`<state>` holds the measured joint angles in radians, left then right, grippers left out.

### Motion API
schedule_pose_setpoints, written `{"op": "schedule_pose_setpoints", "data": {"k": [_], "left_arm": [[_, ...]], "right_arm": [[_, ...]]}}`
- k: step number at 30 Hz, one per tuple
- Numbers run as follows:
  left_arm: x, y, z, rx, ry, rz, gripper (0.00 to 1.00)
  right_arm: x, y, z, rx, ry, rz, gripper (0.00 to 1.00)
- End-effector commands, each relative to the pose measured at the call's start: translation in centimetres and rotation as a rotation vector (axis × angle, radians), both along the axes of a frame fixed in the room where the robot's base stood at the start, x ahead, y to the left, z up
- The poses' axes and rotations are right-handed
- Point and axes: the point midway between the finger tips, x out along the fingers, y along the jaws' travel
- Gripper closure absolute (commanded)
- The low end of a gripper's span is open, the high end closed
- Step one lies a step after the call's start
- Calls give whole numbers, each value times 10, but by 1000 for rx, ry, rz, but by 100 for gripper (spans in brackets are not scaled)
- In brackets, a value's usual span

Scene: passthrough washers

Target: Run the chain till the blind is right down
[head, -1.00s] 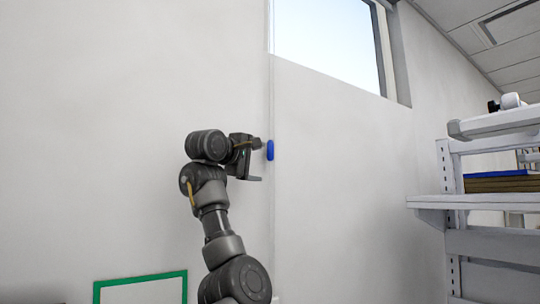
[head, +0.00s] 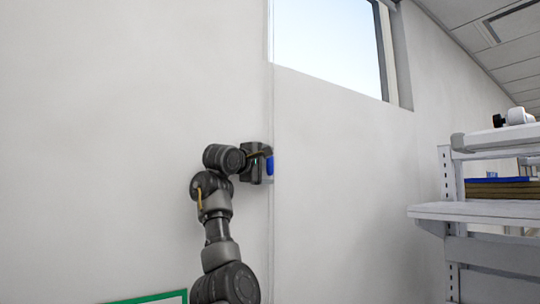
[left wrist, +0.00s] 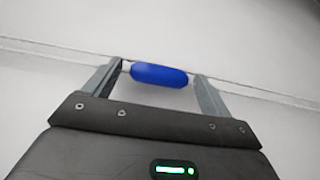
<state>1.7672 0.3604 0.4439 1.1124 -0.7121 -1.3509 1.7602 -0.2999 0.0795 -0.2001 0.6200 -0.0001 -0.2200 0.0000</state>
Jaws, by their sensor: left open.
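A thin pale chain (head: 271,110) hangs down the wall beside the window. A blue grip (head: 270,166) sits on it, and the grip also shows in the left wrist view (left wrist: 159,75). My left gripper (head: 265,165) is at the blue grip. In the left wrist view, its fingers (left wrist: 155,80) are open, one on each side of the grip, with a gap to the right finger; the left finger is very close to it. The chain crosses the picture there as a thin line. I cannot make out the blind's fabric. My right gripper is not in view.
A bright window (head: 330,45) is at the top. A white shelf unit (head: 470,212) with a stack of blue and brown items (head: 500,188) stands at the right. A green-edged frame (head: 150,298) is at the lower left. The wall between is clear.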

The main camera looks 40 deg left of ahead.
Motion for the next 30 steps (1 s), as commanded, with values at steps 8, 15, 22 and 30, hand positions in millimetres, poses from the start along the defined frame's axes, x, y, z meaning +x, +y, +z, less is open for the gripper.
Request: {"op": "schedule_pose_setpoints", "data": {"k": [8, 15, 22, 30], "left_arm": [[17, 2, 0, -1, 0, 1, 16], [17, 2, -1, -1, -1, 0, 16], [17, 2, -1, -1, -1, 0, 45], [17, 2, -1, 0, -1, 0, 80]], "right_arm": [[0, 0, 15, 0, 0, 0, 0], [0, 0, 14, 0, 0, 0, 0], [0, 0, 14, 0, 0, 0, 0], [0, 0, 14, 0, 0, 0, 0]]}}
